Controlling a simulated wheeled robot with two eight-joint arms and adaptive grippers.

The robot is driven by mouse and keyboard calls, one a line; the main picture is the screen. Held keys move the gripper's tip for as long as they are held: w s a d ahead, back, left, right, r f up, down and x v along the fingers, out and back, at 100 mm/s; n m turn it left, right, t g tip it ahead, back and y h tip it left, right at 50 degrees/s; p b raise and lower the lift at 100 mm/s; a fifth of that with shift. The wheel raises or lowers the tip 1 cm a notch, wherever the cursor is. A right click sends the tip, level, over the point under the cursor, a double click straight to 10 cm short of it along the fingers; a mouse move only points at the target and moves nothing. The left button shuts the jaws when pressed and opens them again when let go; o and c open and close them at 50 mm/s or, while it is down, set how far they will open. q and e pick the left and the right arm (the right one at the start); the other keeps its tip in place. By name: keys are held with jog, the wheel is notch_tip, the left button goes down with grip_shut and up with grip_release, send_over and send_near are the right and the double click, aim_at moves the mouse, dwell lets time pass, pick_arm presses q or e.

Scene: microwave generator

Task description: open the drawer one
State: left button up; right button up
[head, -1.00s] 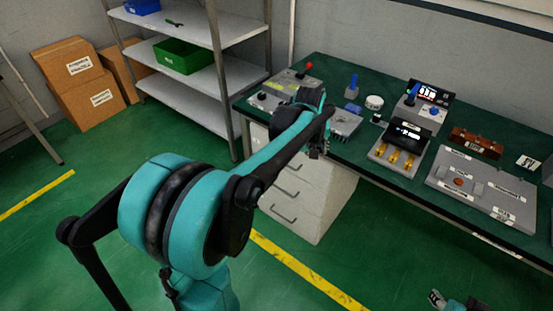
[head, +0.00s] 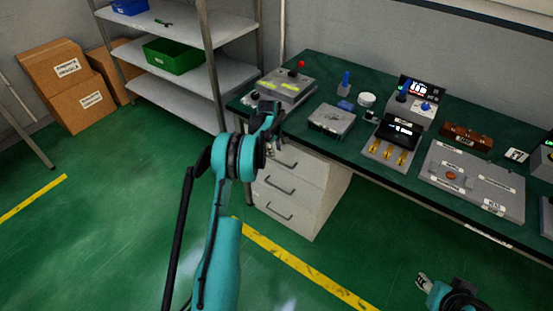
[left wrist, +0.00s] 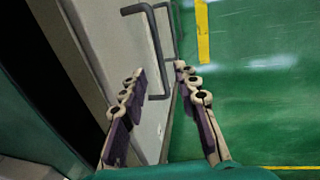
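A white drawer unit (head: 325,195) stands under the green bench, with several drawers and dark bar handles facing front. The top drawer (head: 299,165) has its handle (head: 286,164) just below and right of my left gripper (head: 271,149). All the drawers look shut. In the left wrist view, my left gripper (left wrist: 158,80) is open and empty, its two fingers apart. A dark handle (left wrist: 156,50) lies just beyond the fingertips, and a second handle shows behind it. My right gripper (head: 421,281) is at the bottom right, open and away from the drawers.
The green bench (head: 300,120) carries a grey box with a red knob (head: 284,86), meters and a grey panel (head: 470,181). A metal shelf (head: 190,85) stands at the left, with cardboard boxes (head: 75,90) beyond it. The floor before the drawers is clear.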

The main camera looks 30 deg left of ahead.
pick_arm(q)
jog(key=f+b, duration=0.1)
jog(key=f, duration=0.2)
jog(key=w+f+b, duration=0.1)
jog(key=f, duration=0.2)
jog(key=shift+w+d+f, duration=0.1)
jog(key=shift+w+f, duration=0.1)
jog(key=shift+f, duration=0.1)
grip_shut()
